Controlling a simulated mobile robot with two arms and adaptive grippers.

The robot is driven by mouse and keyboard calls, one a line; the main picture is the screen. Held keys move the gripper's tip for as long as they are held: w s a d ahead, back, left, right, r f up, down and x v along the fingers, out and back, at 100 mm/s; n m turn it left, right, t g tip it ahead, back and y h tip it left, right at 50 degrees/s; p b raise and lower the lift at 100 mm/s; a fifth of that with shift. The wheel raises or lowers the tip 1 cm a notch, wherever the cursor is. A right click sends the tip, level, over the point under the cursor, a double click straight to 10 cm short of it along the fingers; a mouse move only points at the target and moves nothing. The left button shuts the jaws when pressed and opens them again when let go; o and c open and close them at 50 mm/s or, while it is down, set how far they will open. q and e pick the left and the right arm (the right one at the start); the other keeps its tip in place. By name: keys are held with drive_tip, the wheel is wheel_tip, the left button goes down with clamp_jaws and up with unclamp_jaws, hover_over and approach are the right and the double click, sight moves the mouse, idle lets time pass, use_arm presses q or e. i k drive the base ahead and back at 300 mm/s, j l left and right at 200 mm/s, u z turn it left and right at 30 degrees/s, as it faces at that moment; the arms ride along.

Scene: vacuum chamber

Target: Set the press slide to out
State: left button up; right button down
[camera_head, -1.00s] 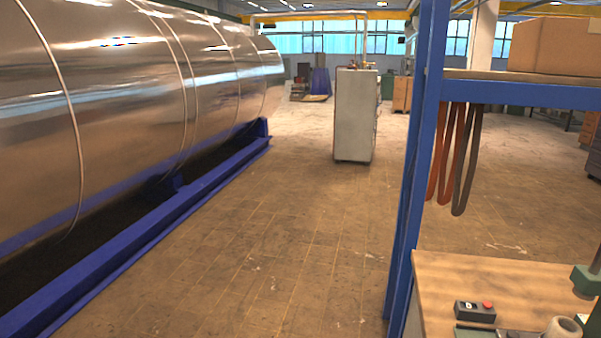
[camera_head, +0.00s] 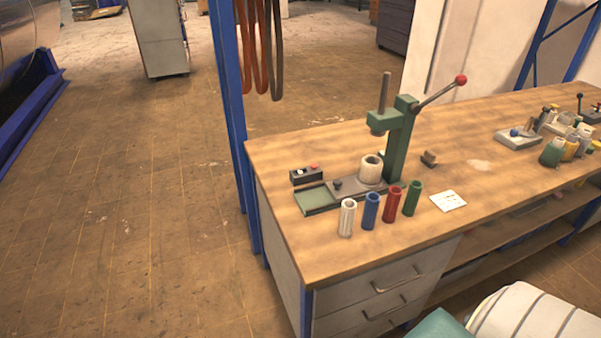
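A green arbor press (camera_head: 398,140) with a lever ending in a red knob (camera_head: 461,81) stands on the wooden workbench (camera_head: 300,232). At its base is a flat slide (camera_head: 345,190) with a small dark knob. A cream hollow cylinder (camera_head: 371,170) stands at the slide's right end, below the ram. A green tray-like plate (camera_head: 316,198) is at the left end. I cannot tell for sure whether the slide is in or out.
White (camera_head: 347,217), blue (camera_head: 371,211), red (camera_head: 392,205) and green (camera_head: 412,198) tubes stand before the press. A control box with a red button (camera_head: 306,174) sits behind the slide. A blue post (camera_head: 232,120) rises at the bench's left. Open floor (camera_head: 110,220) lies left.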

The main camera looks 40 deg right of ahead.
sight(348, 187)
drive_tip(key=z, duration=1.5)
drive_tip(key=l+z, duration=0.1)
drive_tip(key=z, duration=0.2)
drive_tip(key=l+z, duration=0.15)
drive_tip(key=z, duration=0.15)
drive_tip(key=i+j, duration=0.05)
